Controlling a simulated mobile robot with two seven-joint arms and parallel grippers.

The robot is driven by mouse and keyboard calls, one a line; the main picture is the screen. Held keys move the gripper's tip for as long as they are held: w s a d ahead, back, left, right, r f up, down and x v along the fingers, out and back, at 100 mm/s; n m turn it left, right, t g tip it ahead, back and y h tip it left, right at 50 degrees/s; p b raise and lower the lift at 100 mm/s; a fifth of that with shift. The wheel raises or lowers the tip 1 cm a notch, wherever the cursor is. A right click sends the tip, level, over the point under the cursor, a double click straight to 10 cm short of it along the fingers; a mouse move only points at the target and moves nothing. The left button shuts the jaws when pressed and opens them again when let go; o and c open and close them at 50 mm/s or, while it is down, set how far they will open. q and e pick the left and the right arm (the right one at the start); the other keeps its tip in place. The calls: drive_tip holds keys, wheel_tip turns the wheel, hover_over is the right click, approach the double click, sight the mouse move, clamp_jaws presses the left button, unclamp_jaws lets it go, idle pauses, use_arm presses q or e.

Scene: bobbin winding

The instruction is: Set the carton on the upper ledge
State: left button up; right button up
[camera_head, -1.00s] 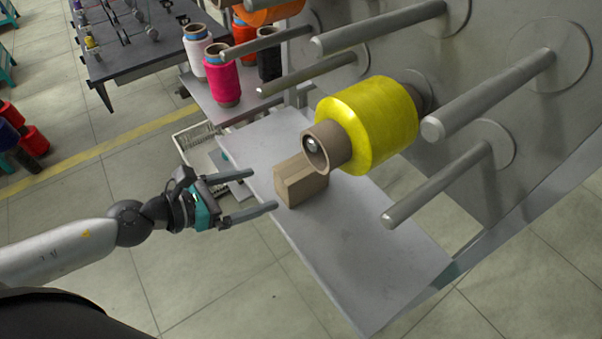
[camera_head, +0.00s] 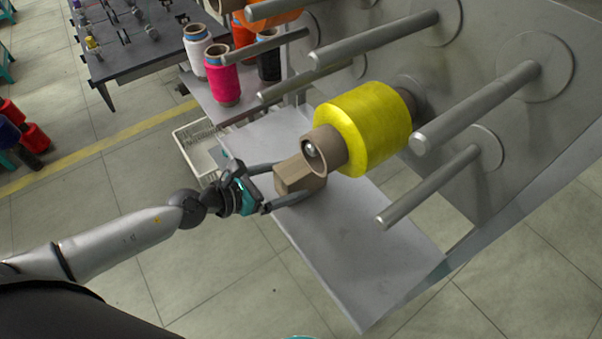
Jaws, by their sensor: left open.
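The carton (camera_head: 300,176) is a small brown box on the grey metal ledge (camera_head: 358,250), just below the front end of the yellow bobbin. My left gripper (camera_head: 290,184) is open, with one finger along the carton's far side and the other along its near side. The carton sits between the fingers, and I cannot tell whether either touches it. My right gripper does not show, though a teal bit shows at the bottom edge.
A yellow bobbin (camera_head: 368,128) on a brown core hangs on a peg right above the carton. Bare pegs (camera_head: 432,198) jut out from the grey panel (camera_head: 545,150). Pink (camera_head: 222,82) and other spools stand behind. The ledge's front part is clear.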

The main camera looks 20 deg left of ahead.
use_arm(q)
drive_tip(key=x, duration=0.5)
drive_tip(key=shift+w+a, duration=0.15)
drive_tip(key=shift+a, duration=0.05)
drive_tip(key=shift+r, duration=0.1)
clamp_jaws()
wheel_tip(320, 180, up, 10)
drive_tip(key=p, duration=0.8)
drive_tip(key=shift+p, duration=0.35)
